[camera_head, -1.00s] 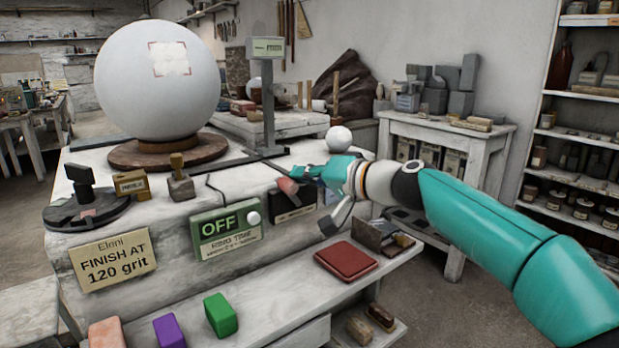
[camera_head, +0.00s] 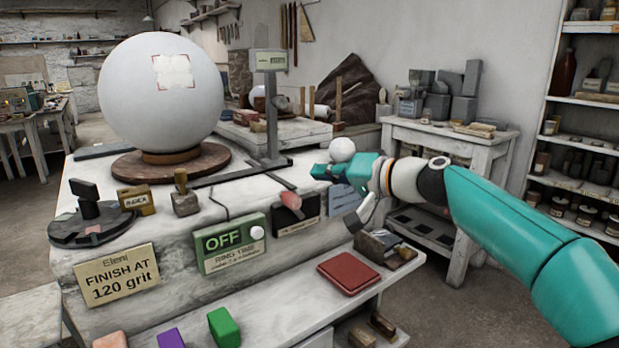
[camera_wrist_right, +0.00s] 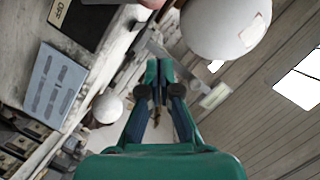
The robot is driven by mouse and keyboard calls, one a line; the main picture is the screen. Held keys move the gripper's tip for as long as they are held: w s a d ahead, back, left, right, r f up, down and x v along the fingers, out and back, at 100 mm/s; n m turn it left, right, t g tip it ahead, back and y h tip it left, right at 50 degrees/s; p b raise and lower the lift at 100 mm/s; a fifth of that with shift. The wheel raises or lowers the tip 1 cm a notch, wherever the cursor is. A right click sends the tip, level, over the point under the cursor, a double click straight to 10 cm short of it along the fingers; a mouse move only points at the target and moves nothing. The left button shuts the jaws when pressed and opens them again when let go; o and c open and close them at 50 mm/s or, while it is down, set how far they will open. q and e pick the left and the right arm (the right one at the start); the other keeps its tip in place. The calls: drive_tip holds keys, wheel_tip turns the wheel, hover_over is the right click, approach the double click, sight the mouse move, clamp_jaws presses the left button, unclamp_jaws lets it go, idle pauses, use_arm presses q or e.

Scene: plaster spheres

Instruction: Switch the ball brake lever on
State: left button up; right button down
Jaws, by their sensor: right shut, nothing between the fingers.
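The brake lever appears to be the reddish handle (camera_head: 291,200) at a black panel (camera_head: 298,214) on the front of the white bench. In the right wrist view the panel (camera_wrist_right: 85,22) carries a label reading OFF. The handle's end (camera_wrist_right: 150,3) shows at the top edge there. My right gripper (camera_head: 320,172) is shut and empty, above and to the right of the handle and apart from it. Its closed fingertips (camera_wrist_right: 158,68) fill the middle of the wrist view. My left gripper is out of view.
A large white sphere (camera_head: 160,95) stands on a round brown turntable (camera_head: 135,164). A small white ball (camera_head: 342,149) sits just behind my right gripper. A grey post (camera_head: 270,115) rises behind the lever. A green OFF sign (camera_head: 225,240) with a white knob is left of it.

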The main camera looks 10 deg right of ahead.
drive_tip(key=b+v, duration=0.1)
drive_tip(key=v, duration=0.7)
drive_tip(key=shift+s, duration=0.4)
drive_tip(key=shift+r, duration=0.1)
